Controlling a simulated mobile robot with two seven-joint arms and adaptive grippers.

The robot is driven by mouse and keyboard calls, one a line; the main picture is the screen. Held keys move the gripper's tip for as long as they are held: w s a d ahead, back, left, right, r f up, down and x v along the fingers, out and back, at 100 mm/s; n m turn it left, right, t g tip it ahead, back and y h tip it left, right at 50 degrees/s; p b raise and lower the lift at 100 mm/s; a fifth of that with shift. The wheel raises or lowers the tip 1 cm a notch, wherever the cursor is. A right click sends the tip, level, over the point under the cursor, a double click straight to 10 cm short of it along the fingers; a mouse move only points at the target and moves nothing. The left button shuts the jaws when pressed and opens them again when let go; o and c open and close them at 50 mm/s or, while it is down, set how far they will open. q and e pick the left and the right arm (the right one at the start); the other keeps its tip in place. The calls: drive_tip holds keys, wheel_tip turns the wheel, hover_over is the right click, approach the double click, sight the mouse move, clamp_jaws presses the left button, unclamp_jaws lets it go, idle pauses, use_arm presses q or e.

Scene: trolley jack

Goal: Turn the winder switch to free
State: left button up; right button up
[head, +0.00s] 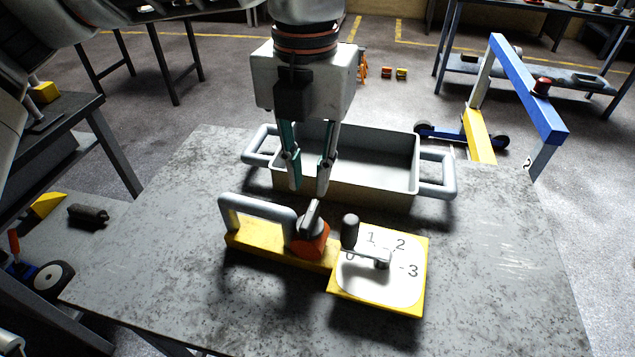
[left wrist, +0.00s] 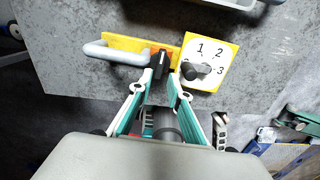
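The winder (head: 280,252) lies on the table, a yellow base with a grey loop handle at its left end. Its winder switch (head: 312,235) is an orange-red block with a dark grey lever on top, which leans up and slightly right in the head view. The switch also shows in the left wrist view (left wrist: 160,62). A white dial numbered 0 to 3 with a black-knobbed crank sits right of it. My left gripper (head: 309,188) is open and points down just above and behind the lever, with its fingertips on either side of the switch in the wrist view. Teal parts, probably my right gripper (left wrist: 297,118), show at the wrist view's right edge.
A grey tray (head: 345,190) with two side handles stands behind the winder. A blue and yellow trolley jack frame (head: 530,85) stands behind the table at right. The table top (head: 490,270) is clear to the right and front.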

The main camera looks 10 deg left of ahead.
sight(309, 214)
use_arm(q)
drive_tip(key=shift+f, duration=0.4)
drive_tip(key=f, duration=0.2)
drive_tip(key=f+b, duration=0.1)
drive_tip(key=f, duration=0.1)
drive_tip(key=shift+s, duration=0.25)
wheel_tip(309, 214, down, 2)
drive_tip(key=shift+f, duration=0.25)
drive_tip(key=shift+w+f, duration=0.1)
drive_tip(key=shift+f, duration=0.1)
use_arm(e)
drive_tip(key=shift+a, duration=0.2)
drive_tip(key=shift+s, duration=0.1)
use_arm(q)
clamp_jaws()
use_arm(e)
drive_tip(key=shift+s+f, duration=0.15)
drive_tip(key=shift+f, duration=0.05)
